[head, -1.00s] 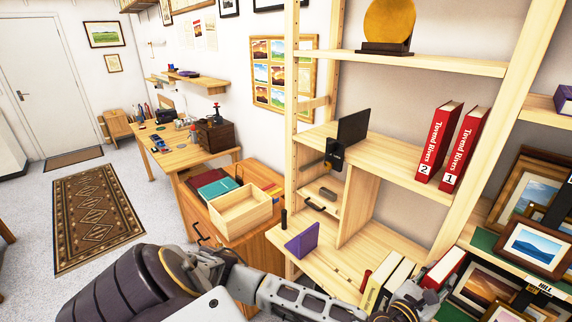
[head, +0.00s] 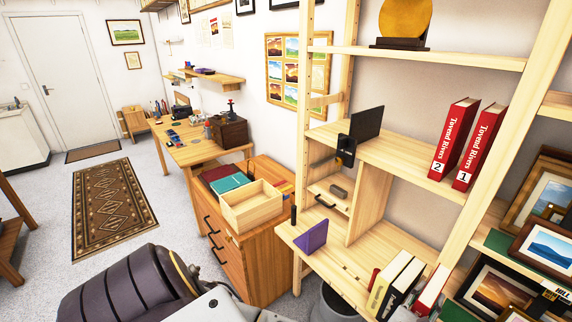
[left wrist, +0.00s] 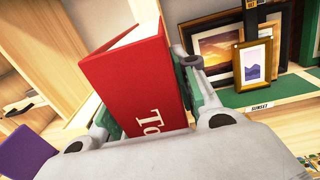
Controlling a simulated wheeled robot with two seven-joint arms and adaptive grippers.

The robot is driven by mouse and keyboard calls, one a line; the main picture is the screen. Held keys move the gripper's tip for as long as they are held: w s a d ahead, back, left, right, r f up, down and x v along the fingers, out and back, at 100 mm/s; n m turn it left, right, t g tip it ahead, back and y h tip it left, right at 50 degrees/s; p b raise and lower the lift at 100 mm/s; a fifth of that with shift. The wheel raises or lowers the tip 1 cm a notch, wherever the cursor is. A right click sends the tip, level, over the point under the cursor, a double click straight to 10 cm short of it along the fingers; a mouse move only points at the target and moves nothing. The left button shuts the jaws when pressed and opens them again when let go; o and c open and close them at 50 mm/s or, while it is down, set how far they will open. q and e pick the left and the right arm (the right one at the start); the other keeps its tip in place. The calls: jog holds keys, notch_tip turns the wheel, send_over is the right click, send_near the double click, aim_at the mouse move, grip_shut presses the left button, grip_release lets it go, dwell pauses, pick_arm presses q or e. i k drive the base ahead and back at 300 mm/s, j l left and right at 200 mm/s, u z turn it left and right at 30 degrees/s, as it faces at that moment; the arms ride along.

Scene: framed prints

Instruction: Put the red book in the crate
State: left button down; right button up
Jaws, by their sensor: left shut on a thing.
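The red book (left wrist: 135,75) is held in my left gripper (left wrist: 150,95), whose fingers are shut on its two sides in the left wrist view. White lettering shows on its spine, partly hidden by the gripper. In the head view the red book (head: 431,291) shows at the bottom, right of some pale-spined books; the left gripper's fingers are hardly visible there. The crate, an open pale wooden box (head: 255,214), stands on an orange-brown cabinet left of the shelf unit, well apart from the book. My right gripper is not in view.
Two red volumes (head: 468,143) stand on the middle shelf. A purple bookend (head: 311,238) and pale-spined books (head: 388,281) stand on the lower shelf. Framed pictures (head: 545,245) fill the right rack. A teal book (head: 228,183) lies behind the crate.

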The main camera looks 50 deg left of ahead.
aim_at(248, 205)
jog(key=j+z, duration=0.1)
jog(key=z, duration=0.4)
jog(key=j+z, duration=0.1)
jog(key=z, duration=0.4)
jog(key=j+z, duration=0.1)
jog(key=z, duration=0.9)
jog(key=j+z, duration=0.15)
jog(key=z, duration=0.3)
jog(key=k+z, duration=0.1)
jog(key=z, duration=0.35)
jog(key=k+z, duration=0.1)
jog(key=z, duration=0.3)
jog(key=k, duration=0.15)
